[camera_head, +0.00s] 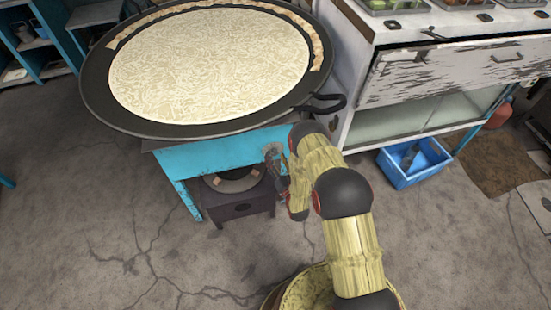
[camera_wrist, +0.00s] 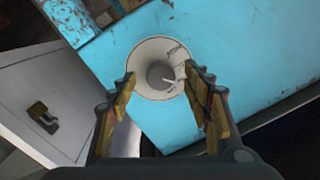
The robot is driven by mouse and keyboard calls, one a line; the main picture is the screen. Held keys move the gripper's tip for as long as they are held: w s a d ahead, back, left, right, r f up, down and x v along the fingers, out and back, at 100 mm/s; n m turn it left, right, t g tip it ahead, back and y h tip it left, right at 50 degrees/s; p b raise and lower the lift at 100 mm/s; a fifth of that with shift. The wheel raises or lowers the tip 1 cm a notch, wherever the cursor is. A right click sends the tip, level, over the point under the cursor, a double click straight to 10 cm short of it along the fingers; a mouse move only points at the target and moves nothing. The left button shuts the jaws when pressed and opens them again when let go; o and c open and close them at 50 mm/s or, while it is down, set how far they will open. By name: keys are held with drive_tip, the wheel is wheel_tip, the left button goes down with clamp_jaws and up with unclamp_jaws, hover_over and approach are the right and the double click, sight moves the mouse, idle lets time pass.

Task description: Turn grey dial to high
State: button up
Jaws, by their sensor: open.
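The grey dial (camera_wrist: 158,70) is a round plate with a darker centre knob and a small light pointer, on the blue stove panel (camera_wrist: 115,58). In the wrist view the pointer reaches to the right of the knob; its label is too small to read. My gripper (camera_wrist: 160,76) is open, with its two wooden-looking fingers on either side of the dial. I cannot tell whether they touch it. In the head view the dial (camera_head: 272,149) is small and partly hidden by my gripper (camera_head: 279,166).
A dark burner box (camera_head: 238,205) stands below. A white cabinet (camera_head: 358,58) and a blue bin (camera_head: 402,180) are at the right.

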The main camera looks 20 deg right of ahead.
drive_tip(key=shift+w+a, duration=0.1)
drive_tip(key=shift+w, duration=0.5)
drive_tip(key=c, duration=0.4)
drive_tip(key=c, duration=0.7)
drive_tip(key=shift+c, duration=0.3)
